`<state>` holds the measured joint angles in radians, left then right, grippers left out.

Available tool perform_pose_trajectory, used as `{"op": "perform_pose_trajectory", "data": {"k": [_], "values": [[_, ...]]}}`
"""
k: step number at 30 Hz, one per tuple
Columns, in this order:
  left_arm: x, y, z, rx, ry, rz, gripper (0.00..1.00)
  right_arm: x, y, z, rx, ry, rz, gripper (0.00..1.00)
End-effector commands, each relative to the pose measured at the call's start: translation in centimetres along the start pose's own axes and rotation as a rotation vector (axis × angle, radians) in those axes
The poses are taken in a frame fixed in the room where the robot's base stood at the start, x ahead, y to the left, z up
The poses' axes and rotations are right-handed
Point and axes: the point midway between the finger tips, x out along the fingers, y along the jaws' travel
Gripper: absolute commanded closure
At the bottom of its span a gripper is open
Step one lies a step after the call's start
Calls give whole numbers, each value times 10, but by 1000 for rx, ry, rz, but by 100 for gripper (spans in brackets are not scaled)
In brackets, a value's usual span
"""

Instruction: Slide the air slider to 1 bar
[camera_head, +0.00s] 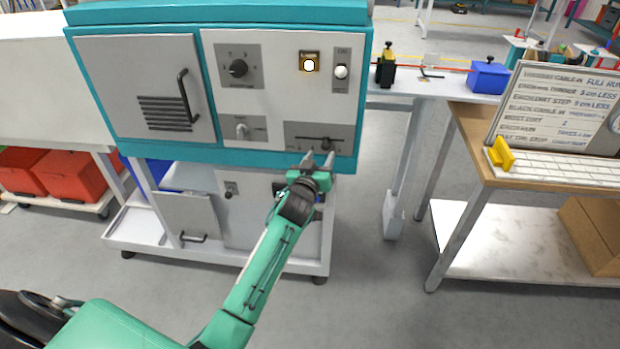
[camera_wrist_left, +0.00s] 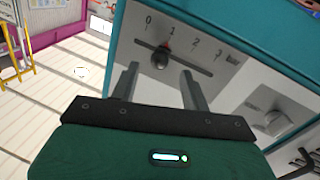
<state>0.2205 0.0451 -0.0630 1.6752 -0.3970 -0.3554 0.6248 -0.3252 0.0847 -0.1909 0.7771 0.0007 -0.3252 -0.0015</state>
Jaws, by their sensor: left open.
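The air slider panel (camera_head: 345,131) is a grey plate at the lower right of the teal-framed machine front. In the left wrist view its slot (camera_wrist_left: 190,67) runs under the marks 0, 1, 2, 3 and a partly visible unit label. The dark slider knob (camera_wrist_left: 160,58) has a red pointer that stands at or very near the 1 mark. My left gripper (camera_head: 319,156) is open in front of the panel. In the wrist view its fingertips (camera_wrist_left: 160,69) lie to either side of the knob, slightly short of it; contact is not visible. My right gripper is out of view.
A rotary dial (camera_head: 238,68), a lit button (camera_head: 309,65), a white-knobbed switch (camera_head: 341,71) and a small lever (camera_head: 241,130) share the machine front. A workbench (camera_head: 470,125) with a whiteboard (camera_head: 556,105) stands right. The floor between them has free room.

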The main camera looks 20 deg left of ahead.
Motion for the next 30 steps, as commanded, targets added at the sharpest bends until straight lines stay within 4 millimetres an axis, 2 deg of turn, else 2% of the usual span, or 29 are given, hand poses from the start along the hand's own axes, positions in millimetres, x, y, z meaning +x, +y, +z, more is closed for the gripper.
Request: {"op": "perform_pose_trajectory", "data": {"k": [6,12,18,30], "values": [[-46,0,2,-1,0,0,54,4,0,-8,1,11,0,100],[-78,0,1,-1,-1,0,54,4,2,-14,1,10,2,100],[-92,0,0,-2,0,0,54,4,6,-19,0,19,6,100],[-93,0,0,-1,0,0,54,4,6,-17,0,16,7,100]]}}
